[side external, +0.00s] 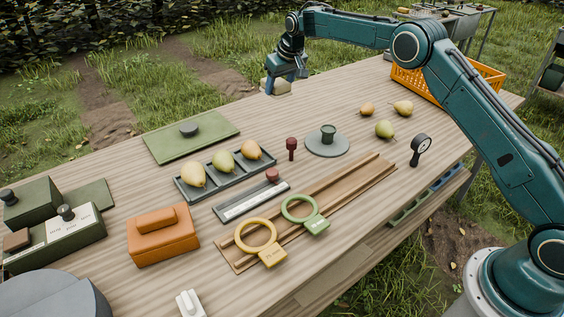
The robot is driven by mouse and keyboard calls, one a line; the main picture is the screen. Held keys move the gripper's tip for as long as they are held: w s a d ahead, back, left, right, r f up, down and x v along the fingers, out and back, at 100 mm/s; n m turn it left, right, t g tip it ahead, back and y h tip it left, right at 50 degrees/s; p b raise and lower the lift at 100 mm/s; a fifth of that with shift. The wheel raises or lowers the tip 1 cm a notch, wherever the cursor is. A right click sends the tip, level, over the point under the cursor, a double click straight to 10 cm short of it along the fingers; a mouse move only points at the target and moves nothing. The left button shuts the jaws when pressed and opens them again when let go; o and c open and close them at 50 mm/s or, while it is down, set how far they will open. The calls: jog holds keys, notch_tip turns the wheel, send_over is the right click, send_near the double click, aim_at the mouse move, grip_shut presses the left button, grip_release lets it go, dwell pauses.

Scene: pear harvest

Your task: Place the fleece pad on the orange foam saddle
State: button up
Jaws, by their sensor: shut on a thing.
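My gripper (279,84) is at the far edge of the table, pointing down. It is shut on a pale beige pad, the fleece pad (285,87), which is small in this view and partly hidden by the fingers. I cannot tell whether the pad touches the table. The orange foam saddle (163,247) is a block with a rounded raised piece on top, at the front left of the table. The gripper and pad are far behind it and to its right.
A dark tray (226,182) with pears, a green mat (170,148) and a wooden rail (232,259) with yellow and green rings lie around the middle. Green boxes (52,243) stand at left. Loose pears and an orange crate (488,75) are at right.

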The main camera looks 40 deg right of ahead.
jog(key=s+a+r+n+y, duration=0.1)
jog(key=s+a+r+n, duration=0.1)
jog(key=a, duration=0.8)
jog(key=s+a+r+n+y, duration=0.1)
jog(key=a+r+n, duration=0.15)
jog(key=a, duration=0.85)
notch_tip(320, 180, up, 6)
jog(key=n+g+y, duration=0.1)
jog(key=n, duration=0.4)
send_over(168, 210)
jog(key=s+d, duration=0.1)
jog(key=shift+s+d+m, duration=0.1)
jog(key=shift+m, duration=0.15)
jog(key=shift+f, duration=0.1)
notch_tip(168, 210, down, 20)
jog(key=shift+r, duration=0.1)
jog(key=o, duration=1.1)
jog(key=shift+f, duration=0.2)
jog(key=shift+c, duration=0.2)
